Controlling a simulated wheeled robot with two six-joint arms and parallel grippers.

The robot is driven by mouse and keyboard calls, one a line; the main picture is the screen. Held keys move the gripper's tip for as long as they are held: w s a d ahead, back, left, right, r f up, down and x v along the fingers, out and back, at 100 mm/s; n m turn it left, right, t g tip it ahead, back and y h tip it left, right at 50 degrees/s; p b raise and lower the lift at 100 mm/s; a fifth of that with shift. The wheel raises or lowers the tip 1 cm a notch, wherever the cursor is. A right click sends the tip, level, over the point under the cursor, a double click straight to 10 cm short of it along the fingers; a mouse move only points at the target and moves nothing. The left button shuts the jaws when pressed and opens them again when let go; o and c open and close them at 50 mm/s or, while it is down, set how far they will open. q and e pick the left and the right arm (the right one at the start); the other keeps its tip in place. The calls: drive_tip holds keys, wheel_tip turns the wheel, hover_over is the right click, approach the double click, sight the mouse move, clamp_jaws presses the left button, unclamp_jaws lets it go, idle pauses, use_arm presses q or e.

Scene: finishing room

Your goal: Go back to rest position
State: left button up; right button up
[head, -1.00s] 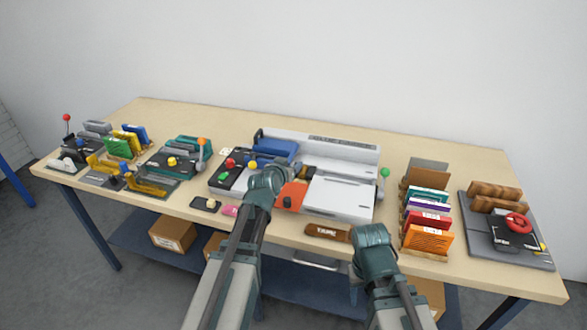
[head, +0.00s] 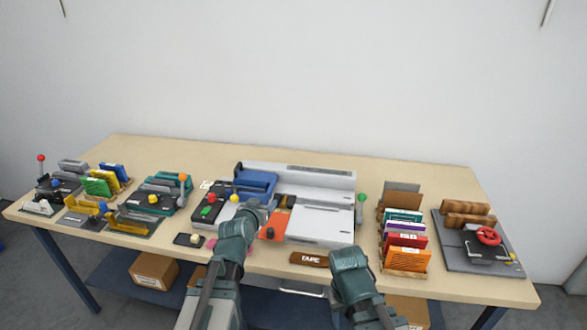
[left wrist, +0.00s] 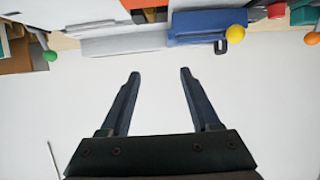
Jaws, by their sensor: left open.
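My left gripper (left wrist: 158,75) is open and empty in the left wrist view, its two dark fingers apart with only white wall between them. In the head view my left arm comes in from below, and its wrist is in front of the table near the orange part of the binding machine; its fingers are hidden there. The right gripper's fingers cannot be made out. The white and grey machine (head: 320,222) stands at the middle of the table.
Cardboard boxes (head: 153,271) sit on the lower shelf. The back strip of the tabletop is clear.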

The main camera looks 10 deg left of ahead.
use_arm(q)
drive_tip(key=s+d+f+m+g+h, duration=0.1)
drive_tip(key=s+d+f+m+g, duration=0.2)
drive_tip(key=s+d+f+g, duration=0.6)
drive_tip(key=s+d+f+g+y, duration=0.1)
drive_tip(key=s+d+f+g, duration=0.1)
drive_tip(key=s, duration=0.6)
drive_tip(key=s+d+f+g+y, duration=0.1)
drive_tip(key=s+d+f+g, duration=0.1)
drive_tip(key=s, duration=0.6)
drive_tip(key=shift+s+d+f+g+y, duration=0.25)
drive_tip(key=shift+d+g+y, duration=0.2)
drive_tip(key=shift+d, duration=0.25)
